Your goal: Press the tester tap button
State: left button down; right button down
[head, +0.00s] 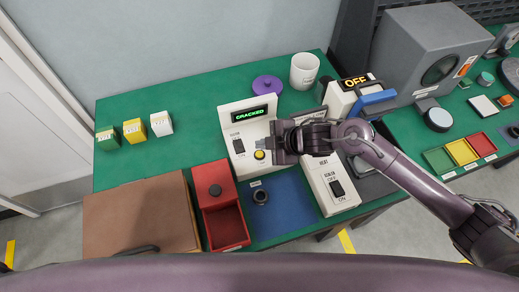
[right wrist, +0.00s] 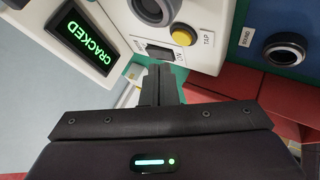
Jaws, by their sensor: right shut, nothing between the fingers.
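The tester (head: 233,124) is a white box whose lit green display (head: 253,115) reads CRACKED. Its yellow tap button (head: 259,155) sits low on the front face. In the right wrist view the button (right wrist: 183,35), labelled TAP, is just above and right of the fingertips in the picture. My right gripper (head: 273,147) is shut and empty, close over the tester's front beside the button. The wrist view shows its closed fingers (right wrist: 159,72) and a gap in the picture between them and the button; contact cannot be told. My left gripper is not in view.
A black ring (head: 260,197) lies on the blue mat (head: 288,196). A red tray (head: 229,228) and a brown case (head: 140,212) stand to the left. A white sealer (head: 328,184) and a blue-handled machine (head: 343,100) stand right.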

notch_tip(320, 180, up, 3)
jog(key=shift+r+p, duration=0.1)
jog(key=shift+p, duration=0.95)
